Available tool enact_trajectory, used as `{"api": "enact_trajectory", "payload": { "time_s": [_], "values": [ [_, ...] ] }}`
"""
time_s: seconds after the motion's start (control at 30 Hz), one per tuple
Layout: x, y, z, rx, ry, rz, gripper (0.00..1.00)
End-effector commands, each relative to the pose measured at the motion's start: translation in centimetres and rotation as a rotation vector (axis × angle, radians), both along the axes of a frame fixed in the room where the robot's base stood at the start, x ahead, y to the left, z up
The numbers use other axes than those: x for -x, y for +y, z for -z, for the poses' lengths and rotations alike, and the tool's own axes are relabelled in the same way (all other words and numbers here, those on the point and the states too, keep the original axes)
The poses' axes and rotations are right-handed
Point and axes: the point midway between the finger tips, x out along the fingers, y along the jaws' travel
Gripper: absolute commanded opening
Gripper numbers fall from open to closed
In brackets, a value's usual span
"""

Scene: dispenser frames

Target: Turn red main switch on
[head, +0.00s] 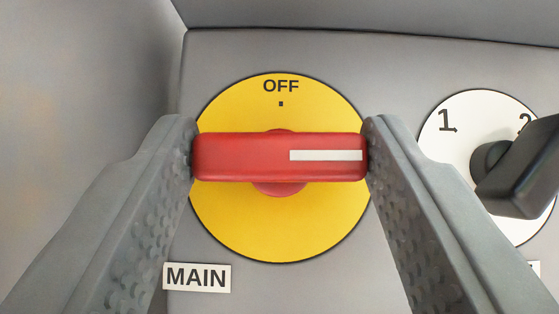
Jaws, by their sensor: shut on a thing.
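The red main switch handle (240,157) lies horizontal across a round yellow plate (280,230). Its white mark points right. The plate carries the word OFF with a small square mark at its top; no other word shows on the visible part of the plate. A label reading MAIN (197,277) is below left of the plate. My gripper (280,157) is shut on the red handle, with one grey finger against its left end and the other against its right end. The fingers hide small parts of the plate's side edges.
A black knob (518,170) on a white dial (450,150) marked 1 and 2 is close to the right of my right finger. A grey wall (90,90) rises on the left, and a panel edge runs along the top.

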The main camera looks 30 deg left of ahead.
Motion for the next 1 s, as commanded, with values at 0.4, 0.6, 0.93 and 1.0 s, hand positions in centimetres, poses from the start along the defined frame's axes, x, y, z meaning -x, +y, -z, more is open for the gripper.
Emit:
{"api": "enact_trajectory", "payload": {
  "time_s": [0.4, 0.6, 0.93, 1.0],
  "values": [
    [0.02, 0.03, 0.01, 0.0, 0.001, 0.035, 0.28],
    [0.02, 0.03, 0.03, 0.0, 0.001, 0.035, 0.28],
    [0.02, 0.03, 0.04, 0.0, 0.001, 0.035, 0.73],
    [0.03, 0.03, 0.04, 0.0, 0.001, 0.035, 0.73]
  ]
}}
